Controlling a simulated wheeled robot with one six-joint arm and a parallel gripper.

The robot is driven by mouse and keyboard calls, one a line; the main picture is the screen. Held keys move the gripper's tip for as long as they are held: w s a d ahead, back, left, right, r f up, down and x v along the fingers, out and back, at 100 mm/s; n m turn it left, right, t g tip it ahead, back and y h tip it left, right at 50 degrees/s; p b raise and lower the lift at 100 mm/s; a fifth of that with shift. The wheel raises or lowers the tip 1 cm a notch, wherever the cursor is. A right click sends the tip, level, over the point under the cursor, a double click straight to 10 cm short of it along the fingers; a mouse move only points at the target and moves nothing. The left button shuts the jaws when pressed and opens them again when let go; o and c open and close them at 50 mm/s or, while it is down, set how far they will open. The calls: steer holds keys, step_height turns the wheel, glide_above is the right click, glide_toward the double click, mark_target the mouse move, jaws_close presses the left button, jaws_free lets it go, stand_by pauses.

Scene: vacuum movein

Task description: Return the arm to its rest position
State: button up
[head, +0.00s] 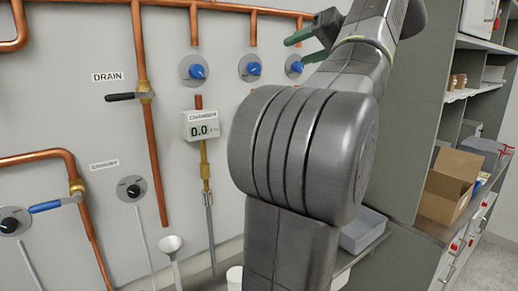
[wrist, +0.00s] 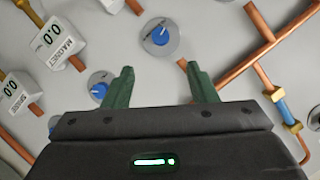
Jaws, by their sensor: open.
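My gripper (wrist: 161,88) shows in the wrist view with its two green fingers wide apart and nothing between them. It faces the grey wall panel, and a blue knob (wrist: 160,37) on a round plate appears beyond the fingertips, apart from them. In the head view my gripper (head: 302,38) is at the top, partly hidden behind my own arm, near a blue knob (head: 294,67) at the right end of a row. My arm (head: 305,145) is raised and bent, filling the middle of the head view.
Copper pipes (head: 150,150) run along the panel. A gauge reading 0.0 (head: 204,125), a black-handled drain valve (head: 125,97) and a blue-handled valve (head: 52,205) are at left. Shelves with a cardboard box (head: 448,186) stand right. A grey bin (head: 362,232) sits below my arm.

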mark_target(258, 70)
steer(key=x, duration=1.3)
steer(key=shift+r+p, duration=0.1)
steer(key=shift+p, duration=0.3)
steer(key=m, duration=0.1)
steer(key=m+y, duration=0.1)
steer(key=shift+d+m+y, duration=0.3)
steer(key=shift+d+m, duration=0.05)
steer(key=shift+m, duration=0.05)
steer(key=shift+w+a+f+m+y, duration=0.1)
steer(key=shift+f+m+y, duration=0.3)
steer(key=shift+m, duration=0.5)
steer(key=m+y, duration=0.1)
steer(key=m, duration=0.1)
steer(key=shift+f+m+b, duration=0.1)
steer(key=shift+m+b, duration=0.3)
steer(key=m+y, duration=0.1)
steer(key=m, duration=0.1)
steer(key=m+t+b, duration=0.1)
steer(key=m, duration=0.1)
steer(key=shift+f+y, duration=0.2)
steer(key=shift+y, duration=0.2)
steer(key=m+t, duration=0.1)
steer(key=m, duration=0.1)
steer(key=m+t, duration=0.1)
steer(key=m, duration=0.2)
steer(key=shift+a+f+y+b, duration=0.1)
steer(key=shift+y+b, duration=0.2)
steer(key=shift+b, duration=0.05)
